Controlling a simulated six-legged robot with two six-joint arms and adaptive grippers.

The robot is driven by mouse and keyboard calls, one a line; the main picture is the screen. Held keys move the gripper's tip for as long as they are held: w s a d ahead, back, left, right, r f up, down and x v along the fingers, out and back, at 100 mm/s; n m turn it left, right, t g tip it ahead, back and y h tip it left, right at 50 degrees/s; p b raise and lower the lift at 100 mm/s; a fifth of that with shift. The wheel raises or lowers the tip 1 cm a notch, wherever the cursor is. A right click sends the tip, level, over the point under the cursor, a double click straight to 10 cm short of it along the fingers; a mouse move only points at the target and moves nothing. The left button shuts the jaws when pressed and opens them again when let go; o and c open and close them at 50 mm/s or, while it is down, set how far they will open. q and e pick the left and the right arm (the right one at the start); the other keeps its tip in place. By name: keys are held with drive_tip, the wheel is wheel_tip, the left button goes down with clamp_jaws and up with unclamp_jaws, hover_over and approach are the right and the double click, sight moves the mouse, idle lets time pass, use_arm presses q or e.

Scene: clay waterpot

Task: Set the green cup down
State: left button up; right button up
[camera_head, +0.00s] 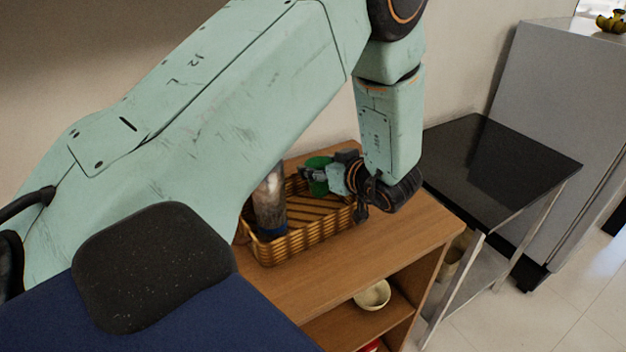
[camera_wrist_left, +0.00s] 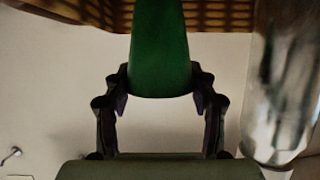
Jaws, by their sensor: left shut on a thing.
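The green cup (camera_head: 318,162) shows in the head view at the back of the wicker basket (camera_head: 292,245), partly hidden by my left gripper (camera_head: 314,175). In the left wrist view the green cup (camera_wrist_left: 160,50) is between the two fingers of my left gripper (camera_wrist_left: 160,82), which is shut on it. The cup is over or inside the basket; I cannot tell whether its base touches the basket floor. The basket stands on a wooden shelf unit (camera_head: 335,268). My right gripper is not in view.
A brownish metallic cylinder (camera_head: 270,200) with a blue base stands in the basket, left of the cup; it is close on the right in the wrist view (camera_wrist_left: 285,80). A pale bowl (camera_head: 372,295) sits on the lower shelf. A black-topped table (camera_head: 500,160) stands to the right.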

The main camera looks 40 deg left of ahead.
sight(325, 188)
use_arm(q)
wheel_tip(325, 188, down, 5)
drive_tip(key=shift+d+f, duration=0.1)
drive_tip(key=shift+d, duration=0.05)
drive_tip(key=shift+s+f+b, duration=0.1)
drive_tip(key=shift+f+b, duration=0.05)
drive_tip(key=shift+b, duration=0.2)
drive_tip(key=o, duration=1.1)
